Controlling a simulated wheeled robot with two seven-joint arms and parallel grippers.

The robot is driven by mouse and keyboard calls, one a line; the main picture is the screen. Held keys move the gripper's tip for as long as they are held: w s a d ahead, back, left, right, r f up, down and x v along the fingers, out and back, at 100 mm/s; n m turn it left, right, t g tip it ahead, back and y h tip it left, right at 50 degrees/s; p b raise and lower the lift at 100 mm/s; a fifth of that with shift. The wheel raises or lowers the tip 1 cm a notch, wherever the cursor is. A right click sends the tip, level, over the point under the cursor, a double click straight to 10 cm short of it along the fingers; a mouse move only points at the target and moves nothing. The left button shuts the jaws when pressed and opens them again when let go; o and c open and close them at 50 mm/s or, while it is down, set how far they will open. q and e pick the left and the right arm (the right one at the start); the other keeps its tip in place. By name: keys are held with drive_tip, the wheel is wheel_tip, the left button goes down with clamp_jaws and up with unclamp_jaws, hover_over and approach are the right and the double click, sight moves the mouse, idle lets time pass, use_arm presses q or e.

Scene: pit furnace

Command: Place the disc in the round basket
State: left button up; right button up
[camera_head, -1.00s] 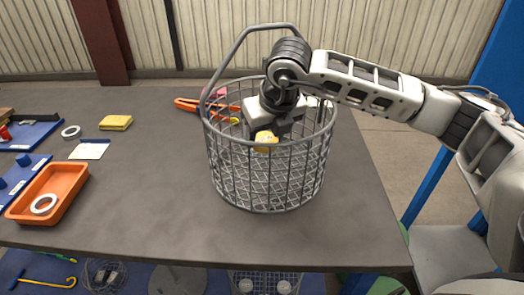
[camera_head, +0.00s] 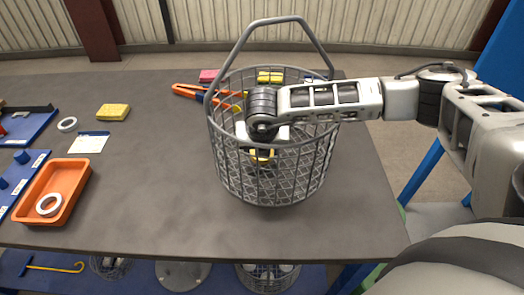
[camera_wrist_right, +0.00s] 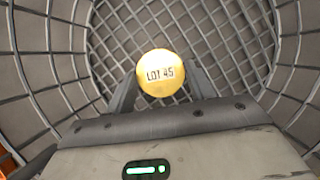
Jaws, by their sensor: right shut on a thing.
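The round basket (camera_head: 300,182) is grey wire mesh and stands upright on the table, with its handle raised. My right gripper (camera_head: 262,153) is down inside the basket, partly hidden by its wire wall and my arm. It is shut on the disc (camera_wrist_right: 160,72), which is yellow and marked "LOT 45". In the right wrist view the gripper's fingers (camera_wrist_right: 159,82) hold the disc from both sides above the basket's mesh floor (camera_wrist_right: 218,38). I cannot tell whether the disc touches that floor. My left gripper is not in view.
An orange tray (camera_head: 76,180) holding a white ring (camera_head: 49,205) is at the left. The table (camera_head: 150,200) is bare left of the basket.

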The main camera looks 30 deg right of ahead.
drive_tip(key=shift+w+f, duration=0.1)
drive_tip(key=shift+f, duration=0.85)
drive_tip(key=o, duration=1.2)
drive_tip(key=shift+f, duration=0.1)
drive_tip(key=shift+o, duration=0.2)
drive_tip(key=shift+r, duration=0.2)
drive_tip(key=b+v, duration=0.2)
drive_tip(key=v, duration=1)
